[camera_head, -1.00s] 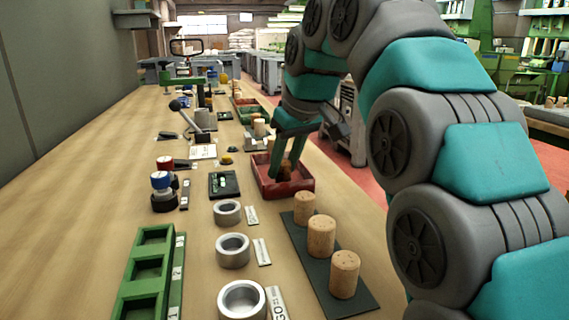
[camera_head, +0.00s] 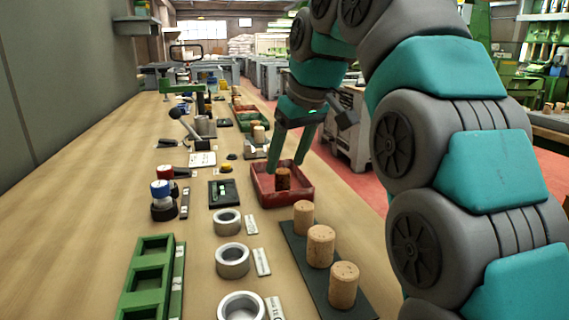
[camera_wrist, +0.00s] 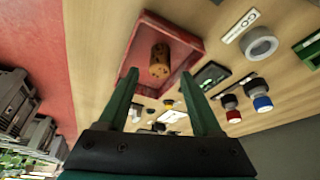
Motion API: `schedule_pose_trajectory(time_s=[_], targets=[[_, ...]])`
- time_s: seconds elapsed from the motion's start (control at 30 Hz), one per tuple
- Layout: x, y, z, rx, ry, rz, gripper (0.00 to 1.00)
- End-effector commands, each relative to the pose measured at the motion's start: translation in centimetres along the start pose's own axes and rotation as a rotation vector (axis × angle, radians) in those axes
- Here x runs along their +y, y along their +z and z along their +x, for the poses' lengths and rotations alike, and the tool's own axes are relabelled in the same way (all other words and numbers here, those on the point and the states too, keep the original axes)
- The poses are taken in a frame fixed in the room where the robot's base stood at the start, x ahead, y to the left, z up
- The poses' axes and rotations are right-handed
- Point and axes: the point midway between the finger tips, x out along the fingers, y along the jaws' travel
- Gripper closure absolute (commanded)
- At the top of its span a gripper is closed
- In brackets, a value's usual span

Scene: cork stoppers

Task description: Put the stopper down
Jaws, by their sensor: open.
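My gripper (camera_head: 286,168) is open and empty. In the head view its fingers are above and around the level of the tray's far side. In the wrist view the two green fingers (camera_wrist: 160,82) are spread wide and the stopper lies beyond their tips, apart from them. Three lighter cork stoppers (camera_head: 320,246) stand in a row on a dark strip (camera_head: 300,250) nearer the camera.
Three grey metal rings (camera_head: 232,260) with labels stand left of the strip. A green compartment rack (camera_head: 150,280) is at the front left. A black pad (camera_head: 224,193) and red and blue knobs (camera_head: 162,188) lie left of the tray.

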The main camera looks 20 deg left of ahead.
Motion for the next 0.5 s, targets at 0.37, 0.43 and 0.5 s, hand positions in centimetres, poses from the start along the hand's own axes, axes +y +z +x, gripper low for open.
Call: schedule_pose_trajectory(time_s=[0.37,0.43,0.5], targets=[[0.0,2.4,-2.4,-0.001,0.0,0.0,0.34],[0.0,3.2,-2.7,-0.001,0.001,0.001,0.34],[0.0,4.1,-3.0,0.0,0.001,0.002,0.34]])
